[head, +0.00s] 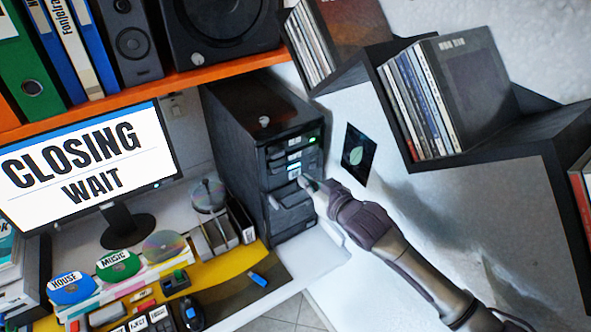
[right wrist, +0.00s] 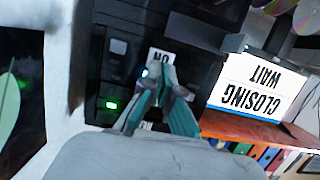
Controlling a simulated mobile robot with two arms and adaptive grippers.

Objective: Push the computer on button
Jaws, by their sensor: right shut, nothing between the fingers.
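The computer (head: 232,125) is a black tower on the desk under the orange shelf. Its front panel has drives, small white labels and a lit green light (head: 312,139). The green light also shows in the right wrist view (right wrist: 111,105). My right gripper (head: 306,183) is shut and empty at the tower's front. In the right wrist view its fingertips (right wrist: 162,72) are close together beside a white label (right wrist: 160,57), which they partly cover. The button is hidden or too small to make out, and I cannot tell whether the tips touch the panel. My left gripper is not in view.
The monitor (head: 90,165) reads "CLOSING WAIT". A black zigzag shelf (head: 480,150) with disc cases hangs on the right wall, above my right arm.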

